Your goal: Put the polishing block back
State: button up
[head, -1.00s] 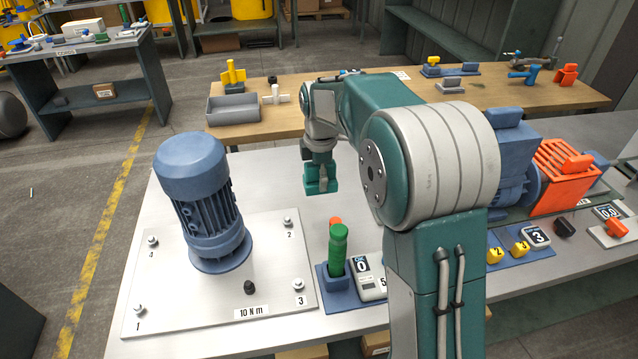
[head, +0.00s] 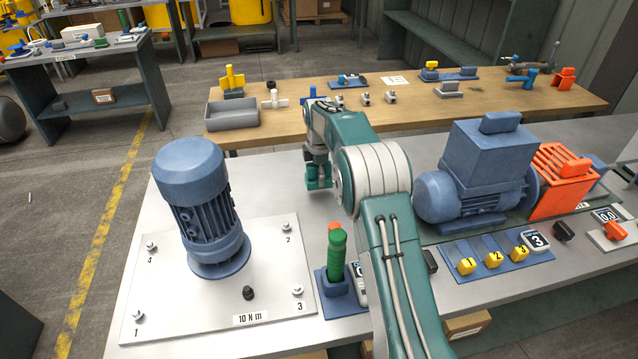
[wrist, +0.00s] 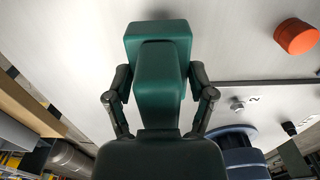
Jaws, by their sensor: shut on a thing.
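My gripper (head: 318,170) is shut on a dark green block, which I take to be the polishing block (wrist: 157,38). In the wrist view the block has a wide part and a narrower part between the two dark fingers. In the head view the block (head: 319,183) hangs from the gripper over the grey metal table, behind the green bottle and right of the blue motor. Its gap to the table is hard to judge. I cannot tell which spot is the block's own place.
The blue motor (head: 196,205) stands on a bolted plate (head: 190,315) at left. A wooden bench (head: 310,122) with a grey tray (head: 232,115) lies behind.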

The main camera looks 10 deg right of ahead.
jog(key=shift+w+f, duration=0.15)
jog(key=shift+f, duration=1.55)
jog(key=shift+f, duration=0.15)
jog(key=o, duration=1)
jog(key=shift+o, duration=0.2)
